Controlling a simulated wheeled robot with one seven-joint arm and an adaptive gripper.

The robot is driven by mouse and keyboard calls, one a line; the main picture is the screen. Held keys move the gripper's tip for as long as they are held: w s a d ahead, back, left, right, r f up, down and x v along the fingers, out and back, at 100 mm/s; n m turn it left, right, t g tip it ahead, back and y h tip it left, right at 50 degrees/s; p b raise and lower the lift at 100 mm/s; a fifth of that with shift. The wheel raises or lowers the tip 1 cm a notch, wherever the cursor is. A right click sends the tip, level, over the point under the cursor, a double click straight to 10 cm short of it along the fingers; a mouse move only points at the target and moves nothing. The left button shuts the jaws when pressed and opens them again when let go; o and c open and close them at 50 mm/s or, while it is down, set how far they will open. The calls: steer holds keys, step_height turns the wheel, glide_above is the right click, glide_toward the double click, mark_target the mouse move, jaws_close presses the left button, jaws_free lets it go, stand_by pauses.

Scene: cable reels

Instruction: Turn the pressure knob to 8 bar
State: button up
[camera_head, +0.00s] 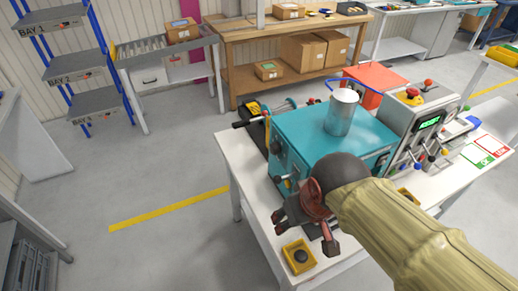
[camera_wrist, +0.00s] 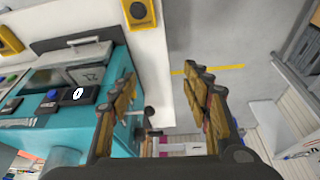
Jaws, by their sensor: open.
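The teal machine (camera_head: 325,130) stands on a white bench. Its left face carries dark round fittings (camera_head: 281,160); I cannot tell which is the pressure knob, and no bar scale is readable. In the wrist view, the teal body (camera_wrist: 115,65) is at left, with small dark knob-like parts (camera_wrist: 150,111) sticking out between my fingers. My gripper (camera_head: 305,229) is open and empty at the machine's near left corner, above the bench edge. It also shows in the wrist view (camera_wrist: 160,76), fingers spread. My wrist hides part of the machine's front.
A yellow box with a black button (camera_head: 300,257) sits on the bench's near corner. A grey panel with a green display (camera_head: 431,122) and ball-topped levers stands at right. A metal cup (camera_head: 342,112) is on the machine. Floor left of the bench is clear.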

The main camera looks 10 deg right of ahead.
steer(key=w+a+f+n+g+p, duration=0.1)
steer(key=p, duration=0.1)
steer(key=n+h+p, duration=1.1)
steer(key=n+h, duration=0.7)
glide_toward(271, 149)
steer(key=d, duration=0.2)
steer(key=shift+w+d+r, duration=0.1)
steer(key=shift+w+d, duration=0.1)
steer(key=shift+d, duration=0.95)
steer(key=shift+w+d, duration=0.2)
steer(key=shift+d, duration=0.9)
steer(key=shift+w+d, duration=0.25)
steer(key=shift+d, duration=0.9)
steer(key=shift+c, duration=0.4)
steer(key=c, duration=1.1)
